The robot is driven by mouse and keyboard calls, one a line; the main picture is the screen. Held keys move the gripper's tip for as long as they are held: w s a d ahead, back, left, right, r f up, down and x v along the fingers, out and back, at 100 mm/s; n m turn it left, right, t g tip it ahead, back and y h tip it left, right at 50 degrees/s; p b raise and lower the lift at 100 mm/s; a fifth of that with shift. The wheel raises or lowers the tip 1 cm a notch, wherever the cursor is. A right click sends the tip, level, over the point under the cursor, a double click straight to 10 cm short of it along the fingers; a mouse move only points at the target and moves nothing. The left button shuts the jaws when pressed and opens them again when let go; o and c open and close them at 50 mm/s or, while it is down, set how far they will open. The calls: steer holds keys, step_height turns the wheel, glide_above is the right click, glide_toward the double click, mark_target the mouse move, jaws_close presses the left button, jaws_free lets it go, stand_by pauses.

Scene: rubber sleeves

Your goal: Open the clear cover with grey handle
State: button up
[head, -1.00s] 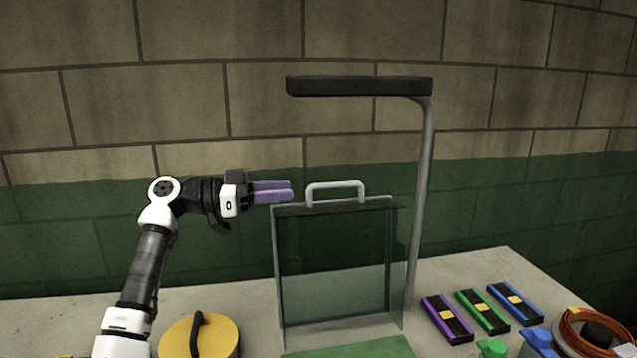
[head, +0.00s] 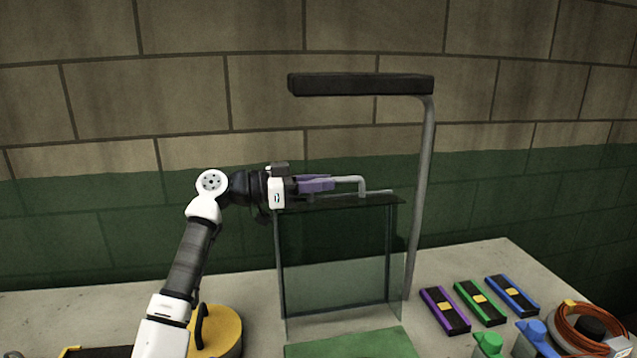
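The clear cover (head: 335,260) is a see-through panelled piece with a dark top edge, standing upright on the table. Its grey handle (head: 361,187) is a bar on top, with the right end showing past my fingers. My gripper (head: 332,184) has purple fingers and reaches in from the left, level with the handle. The fingers overlap the handle's left part and hide it. I cannot tell whether they are closed on it or only in front of it. The cover stands in the same place as before.
A lamp (head: 420,200) with a grey pole and black head stands close behind the cover's right side. A green mat (head: 350,344) lies at the cover's foot. Purple, green and blue bars (head: 480,303) and a cable coil (head: 585,330) are at right. A yellow round piece (head: 222,335) is at left.

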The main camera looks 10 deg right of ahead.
jaws_close()
steer(key=s+r+m+b, duration=0.2)
steer(key=s+m+b, duration=0.1)
steer(key=s, duration=0.7)
steer(key=shift+s+m+b, duration=0.3)
steer(key=shift+m+b, duration=0.1)
steer(key=shift+b, duration=0.3)
steer(key=o, duration=0.5)
jaws_free()
steer(key=shift+a, duration=0.15)
steer(key=a+b, duration=0.3)
steer(key=a, duration=1)
steer(key=shift+a, duration=0.35)
